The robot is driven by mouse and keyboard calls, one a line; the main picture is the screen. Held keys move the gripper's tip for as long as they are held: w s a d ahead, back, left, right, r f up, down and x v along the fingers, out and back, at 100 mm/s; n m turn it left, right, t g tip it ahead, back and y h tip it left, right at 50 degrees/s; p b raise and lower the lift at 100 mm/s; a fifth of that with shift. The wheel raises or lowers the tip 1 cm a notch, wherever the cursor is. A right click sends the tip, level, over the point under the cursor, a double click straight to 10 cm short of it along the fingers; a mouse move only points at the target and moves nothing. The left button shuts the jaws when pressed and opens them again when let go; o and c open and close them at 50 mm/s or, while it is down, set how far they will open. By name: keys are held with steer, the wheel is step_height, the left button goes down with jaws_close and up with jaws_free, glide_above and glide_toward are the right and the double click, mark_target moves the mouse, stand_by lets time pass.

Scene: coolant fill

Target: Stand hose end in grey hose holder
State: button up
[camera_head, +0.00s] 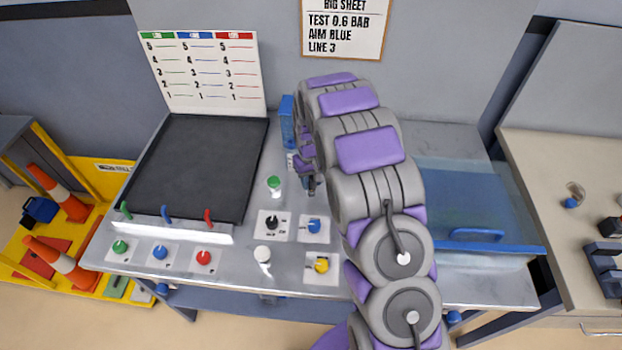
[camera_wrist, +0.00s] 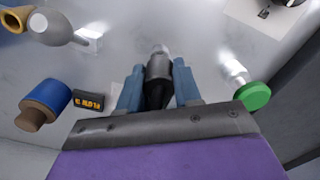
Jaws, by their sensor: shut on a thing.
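My gripper (camera_wrist: 158,82) is shut on a black hose end (camera_wrist: 158,68) with a pale tip, held between its two blue-grey fingers in the wrist view. The tip points away from the palm, over the grey metal bench top. I cannot tell whether it touches anything there. In the head view my gripper (camera_head: 311,186) is small and partly hidden behind my arm, above the middle of the bench. The grey hose holder cannot be picked out for sure in either view; my arm covers part of the bench.
In the wrist view a green-capped thing (camera_wrist: 256,96) stands right of my gripper; a small orange-digit display (camera_wrist: 91,101) and a blue-and-brown part (camera_wrist: 43,105) lie left. In the head view, several knobs (camera_head: 271,222) line the front and a clear blue cover (camera_head: 465,205) is at right.

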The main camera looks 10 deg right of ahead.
mark_target(311, 177)
steer(key=shift+f, duration=0.95)
steer(key=o, duration=0.9)
step_height(311, 177, up, 17)
steer(key=shift+w+a+r+p, duration=0.1)
steer(key=shift+w+p, duration=0.05)
steer(key=shift+p, duration=0.9)
